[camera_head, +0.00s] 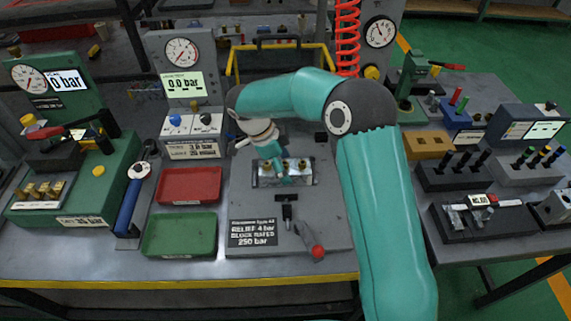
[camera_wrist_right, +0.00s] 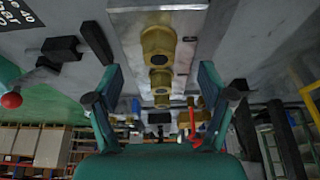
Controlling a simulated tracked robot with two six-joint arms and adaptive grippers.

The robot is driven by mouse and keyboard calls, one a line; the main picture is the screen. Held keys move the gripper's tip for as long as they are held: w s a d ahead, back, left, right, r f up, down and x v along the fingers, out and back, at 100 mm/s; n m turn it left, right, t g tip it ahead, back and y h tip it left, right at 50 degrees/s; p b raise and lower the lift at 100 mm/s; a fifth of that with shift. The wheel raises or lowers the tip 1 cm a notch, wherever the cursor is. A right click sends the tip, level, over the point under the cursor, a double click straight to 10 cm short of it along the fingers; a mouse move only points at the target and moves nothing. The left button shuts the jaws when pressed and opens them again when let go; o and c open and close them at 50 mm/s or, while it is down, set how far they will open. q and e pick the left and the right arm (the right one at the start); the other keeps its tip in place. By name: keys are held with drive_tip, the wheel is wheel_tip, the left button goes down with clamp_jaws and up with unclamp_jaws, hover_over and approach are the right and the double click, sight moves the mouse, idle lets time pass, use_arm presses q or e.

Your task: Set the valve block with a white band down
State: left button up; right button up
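A silver valve block (camera_head: 264,174) with brass fittings sits on the grey fixture plate (camera_head: 245,205) in the middle of the bench. I cannot make out a white band on it. In the right wrist view the silver block (camera_wrist_right: 130,32) and its brass fittings fill the upper middle. My right gripper (camera_head: 278,172) reaches down over the block from above, one teal finger covering part of it. In the wrist view my right gripper (camera_wrist_right: 160,75) has its fingers spread on either side of the block, with gaps visible. My left gripper is not in view.
A red tray (camera_head: 188,194) and a green tray (camera_head: 180,236) stand empty left of the plate. A red-knobbed lever (camera_head: 317,252) lies in front of the block. Gauge panels stand behind.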

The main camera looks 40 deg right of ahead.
drive_tip(key=v, duration=1.2)
idle(0.6)
